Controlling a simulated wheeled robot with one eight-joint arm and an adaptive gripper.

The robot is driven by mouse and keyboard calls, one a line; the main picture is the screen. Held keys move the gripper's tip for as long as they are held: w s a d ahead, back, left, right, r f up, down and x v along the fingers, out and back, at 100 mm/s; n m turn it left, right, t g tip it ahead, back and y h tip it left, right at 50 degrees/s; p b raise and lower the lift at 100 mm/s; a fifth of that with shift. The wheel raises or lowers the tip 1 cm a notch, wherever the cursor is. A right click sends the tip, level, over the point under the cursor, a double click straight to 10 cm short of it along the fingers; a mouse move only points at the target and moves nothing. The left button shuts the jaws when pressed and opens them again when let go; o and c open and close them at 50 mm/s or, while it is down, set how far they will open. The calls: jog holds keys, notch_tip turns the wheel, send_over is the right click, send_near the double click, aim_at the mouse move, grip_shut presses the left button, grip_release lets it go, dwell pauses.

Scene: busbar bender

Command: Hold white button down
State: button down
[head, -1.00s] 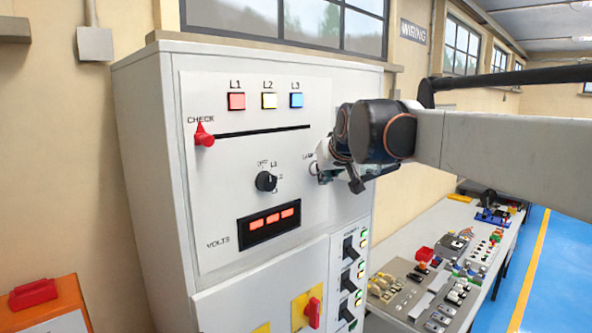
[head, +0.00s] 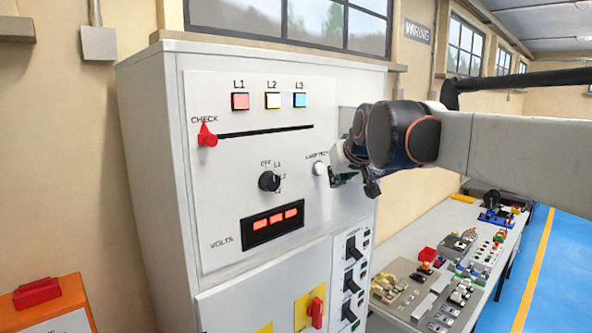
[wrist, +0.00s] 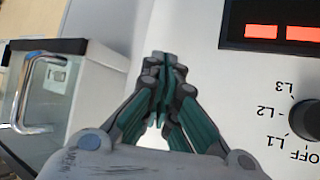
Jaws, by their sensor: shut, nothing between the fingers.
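The white button (head: 319,168) is a small round knob on the grey cabinet's front panel, under a partly hidden "LAMP TEST" label. It shows whole in the head view. My gripper (head: 340,179) is just to the right of the button, in front of the panel, and appears apart from it. In the wrist view my gripper (wrist: 165,62) is shut with nothing between its fingertips. The wrist view does not clearly show the button.
The panel also carries a black selector knob (head: 269,181), a red CHECK slider (head: 207,135), a lit VOLTS display (head: 272,226) and lamps L1 to L3. Black switches (head: 353,248) and a red rotary handle (head: 316,311) are below. A workbench (head: 408,250) stands at right.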

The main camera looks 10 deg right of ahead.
jog(key=s+d, duration=0.2)
jog(key=s, duration=0.1)
jog(key=shift+s+d, duration=0.15)
dwell(0.7)
jog(key=s+f+g+b, duration=0.1)
jog(key=s+f+b, duration=0.9)
jog(key=f, duration=0.9)
jog(key=s+f+g+b, duration=0.1)
jog(key=s+f+b, duration=1)
jog(key=f, duration=0.8)
jog(key=s+f+m+g+h+b, duration=0.1)
jog(key=s+f+b, duration=0.9)
jog(key=f, duration=1)
jog(key=shift+s+a+g+b, duration=0.25)
jog(key=shift+g+b, duration=0.15)
jog(key=shift+b, duration=0.55)
